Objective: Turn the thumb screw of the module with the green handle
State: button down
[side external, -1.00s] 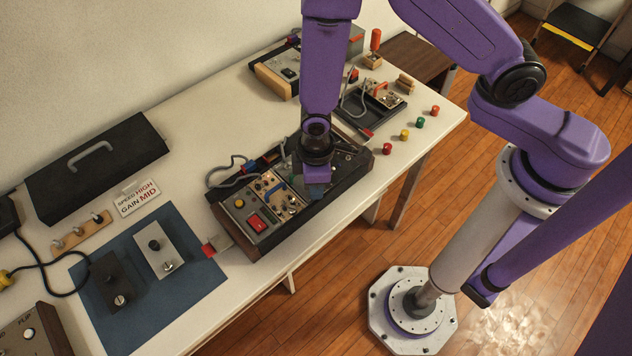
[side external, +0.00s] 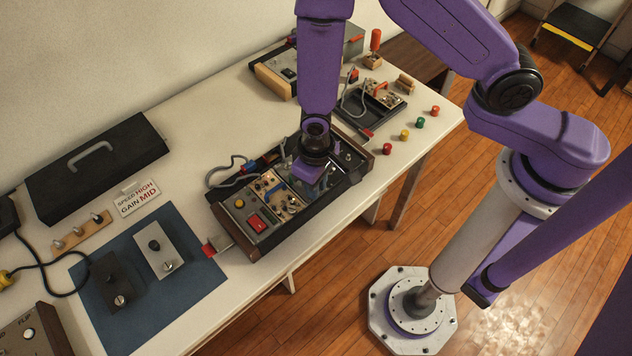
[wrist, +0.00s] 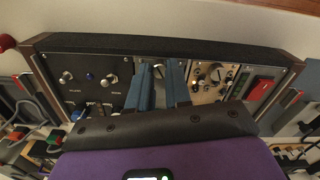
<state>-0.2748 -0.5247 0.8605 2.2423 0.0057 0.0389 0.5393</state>
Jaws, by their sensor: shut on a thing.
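The dark rack of modules (side external: 285,238) lies on the white table, and my gripper is over its right-middle part. In the wrist view my gripper (wrist: 159,72) has its two blue fingers on a pale module (wrist: 159,92) in the middle of the rack. A small metal thumb screw (wrist: 158,68) shows between the fingertips, and the fingers are shut on it. My wrist and fingers cover much of this module, and I cannot make out a green handle. A beige module (wrist: 208,96) with a large knob is just right of the fingers.
A black module (wrist: 90,76) with knobs is left of the fingers; a red switch (wrist: 262,88) is at the right. A blue mat (side external: 190,290) with two small modules lies at the left. Colored caps (side external: 404,135) and a dark tray (side external: 385,97) are beyond the rack.

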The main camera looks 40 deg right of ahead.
dwell(0.4)
jog(key=c, duration=1)
grip_release()
jog(key=shift+c, duration=0.2)
jog(key=shift+r, duration=0.15)
notch_tip(320, 180, up, 17)
jog(key=shift+r, duration=0.1)
jog(key=s+d+r+n, duration=0.3)
jog(key=s+d+n, duration=0.1)
jog(key=s+d, duration=0.4)
jog(key=s+d+r+n, duration=0.4)
jog(key=s+d, duration=0.3)
jog(key=d, duration=0.3)
jog(key=shift+s+r+n, duration=0.15)
jog(key=shift+s+n, duration=0.25)
jog(key=shift+n, duration=0.4)
